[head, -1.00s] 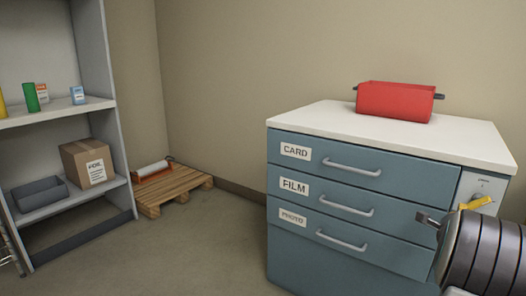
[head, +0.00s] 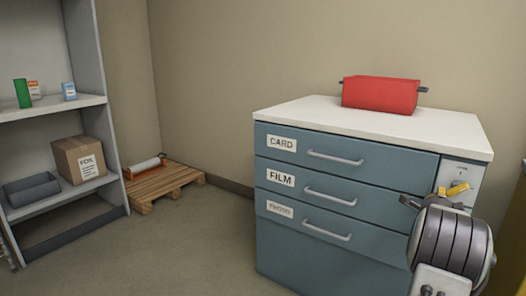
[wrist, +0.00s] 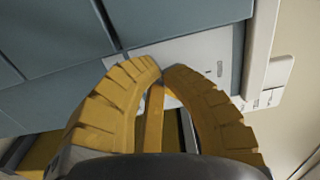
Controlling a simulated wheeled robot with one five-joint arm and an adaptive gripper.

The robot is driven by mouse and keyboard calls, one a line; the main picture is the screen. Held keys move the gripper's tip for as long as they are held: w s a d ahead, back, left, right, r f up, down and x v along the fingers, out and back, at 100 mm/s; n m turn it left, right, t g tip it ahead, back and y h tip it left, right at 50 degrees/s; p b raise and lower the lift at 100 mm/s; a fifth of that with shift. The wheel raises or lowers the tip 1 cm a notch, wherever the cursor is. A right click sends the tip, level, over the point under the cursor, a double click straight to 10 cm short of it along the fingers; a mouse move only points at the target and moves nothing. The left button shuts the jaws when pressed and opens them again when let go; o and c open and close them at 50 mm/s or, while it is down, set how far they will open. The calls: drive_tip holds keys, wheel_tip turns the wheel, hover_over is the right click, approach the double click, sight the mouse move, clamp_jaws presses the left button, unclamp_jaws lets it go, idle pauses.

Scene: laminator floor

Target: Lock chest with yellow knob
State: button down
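The chest (head: 340,262) is a blue-grey drawer cabinet with a white top. A pale lock panel (head: 462,171) is at the right of its front, and this panel also shows in the wrist view (wrist: 190,52). My gripper (wrist: 162,67) is at the panel, its two curved yellow fingers close together at the tips. A narrow yellow bar, seemingly the yellow knob (wrist: 153,120), shows between the fingers. I cannot tell whether they grip it. In the head view my dark wrist covers the lower panel, and some yellow shows just above it.
The CARD (head: 283,143), FILM (head: 281,178) and PHOTO (head: 280,209) drawers look flush. A red roller-like box (head: 380,95) sits on top. Left are a shelf (head: 85,101) with a carton (head: 75,162), and a pallet (head: 165,184). A yellow object (head: 516,250) stands at the right edge.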

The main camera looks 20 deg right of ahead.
drive_tip(key=shift+w+d, duration=0.35)
drive_tip(key=shift+d, duration=0.25)
drive_tip(key=shift+w+r, duration=0.1)
drive_tip(key=shift+r, duration=0.25)
drive_tip(key=shift+a+r, duration=0.1)
drive_tip(key=shift+r, duration=0.65)
drive_tip(key=shift+w+a+f, duration=0.1)
drive_tip(key=shift+w+a, duration=0.05)
drive_tip(key=shift+a, duration=0.05)
drive_tip(key=shift+v, duration=2.95)
drive_tip(key=shift+w+f, duration=0.1)
drive_tip(key=shift+w, duration=0.05)
